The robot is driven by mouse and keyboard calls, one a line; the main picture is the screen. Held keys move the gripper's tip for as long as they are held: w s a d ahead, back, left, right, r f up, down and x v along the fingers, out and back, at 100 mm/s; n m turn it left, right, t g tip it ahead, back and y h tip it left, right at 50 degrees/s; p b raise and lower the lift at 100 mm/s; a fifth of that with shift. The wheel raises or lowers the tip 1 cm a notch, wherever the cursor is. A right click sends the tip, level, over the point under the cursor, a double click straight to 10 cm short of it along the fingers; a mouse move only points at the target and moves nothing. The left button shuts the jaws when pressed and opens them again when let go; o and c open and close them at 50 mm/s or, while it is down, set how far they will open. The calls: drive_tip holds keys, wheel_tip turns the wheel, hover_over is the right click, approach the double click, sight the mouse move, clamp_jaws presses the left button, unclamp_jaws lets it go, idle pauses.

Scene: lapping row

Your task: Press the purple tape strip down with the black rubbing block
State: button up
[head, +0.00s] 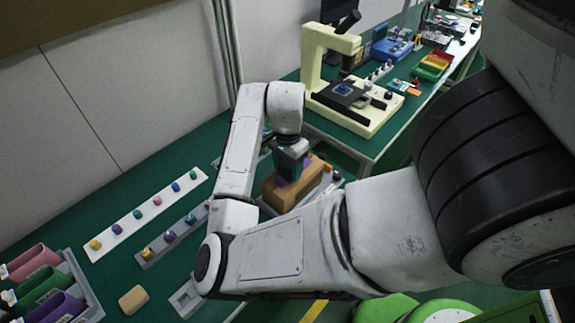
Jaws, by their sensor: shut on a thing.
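My gripper (291,163) is in the middle of the head view, pointing down over a brown block-shaped piece (296,196) on the green bench. It is shut on a dark thing that fits the black rubbing block, though the fingers and wrist hide most of it. A small bit of purple (280,181), which looks like part of the purple tape strip, shows on top of the brown piece beside the gripper. The rest of the strip is hidden. I cannot tell whether the held block touches the strip.
A white rail (127,224) and a grey rail with coloured knobs lie to the left. Pink, green and purple bins (42,285) stand at the lower left, near a tan block (133,299) and a grey frame (183,301). A cream machine (366,123) stands on the bench behind.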

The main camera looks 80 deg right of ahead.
wheel_tip(320, 180, up, 7)
drive_tip(key=p, duration=0.6)
idle(0.3)
idle(0.4)
